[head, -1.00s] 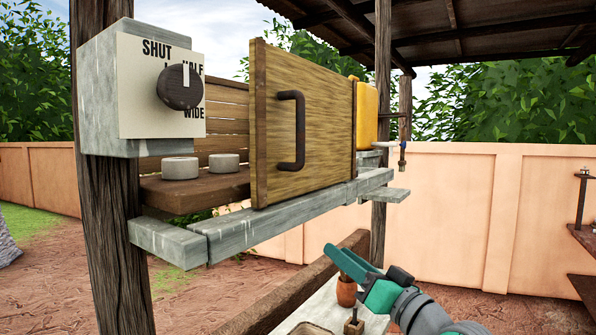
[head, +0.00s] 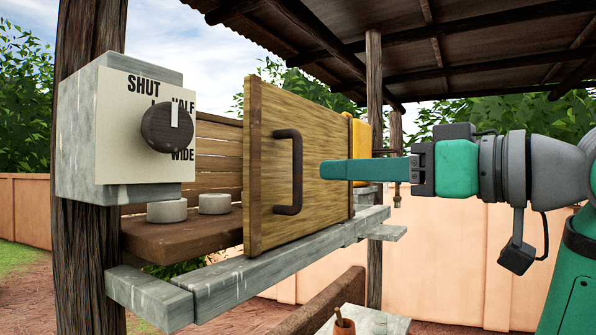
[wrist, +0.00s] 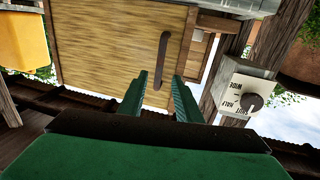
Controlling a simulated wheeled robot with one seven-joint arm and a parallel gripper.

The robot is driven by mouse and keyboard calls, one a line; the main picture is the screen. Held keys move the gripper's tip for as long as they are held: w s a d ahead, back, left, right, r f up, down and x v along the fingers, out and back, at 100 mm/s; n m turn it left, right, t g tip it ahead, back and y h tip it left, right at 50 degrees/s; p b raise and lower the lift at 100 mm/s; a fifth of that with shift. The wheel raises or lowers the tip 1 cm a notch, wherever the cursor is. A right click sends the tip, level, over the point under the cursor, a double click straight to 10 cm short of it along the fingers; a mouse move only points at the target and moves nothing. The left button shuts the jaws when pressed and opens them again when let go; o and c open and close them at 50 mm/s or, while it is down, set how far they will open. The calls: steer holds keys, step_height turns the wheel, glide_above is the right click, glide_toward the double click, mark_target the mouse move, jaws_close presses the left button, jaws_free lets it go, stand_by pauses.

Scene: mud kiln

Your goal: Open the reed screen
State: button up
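The reed screen (head: 325,165) is a straw-coloured upright panel on a grey rail (head: 285,255), with a dark curved handle (head: 297,172) near its left edge. The space left of the panel is uncovered. My gripper (head: 323,174) is to the right of the handle in the head view, pointing left towards it, apart from it. In the wrist view the panel (wrist: 100,45) and handle (wrist: 163,60) show turned over. There my gripper (wrist: 158,84) has its two green fingers spread with nothing between them, and the handle lies beyond their tips.
A grey box with a dark dial (head: 167,127), marked SHUT, HALF and WIDE, is on the left post. Two pale round pieces (head: 166,211) sit on a brown shelf (head: 190,236). A yellow container (head: 362,140) stands behind the panel's right end. A roof (head: 440,50) is overhead.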

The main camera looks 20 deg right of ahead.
mark_target(301, 171)
steer(key=x, duration=1)
jaws_close()
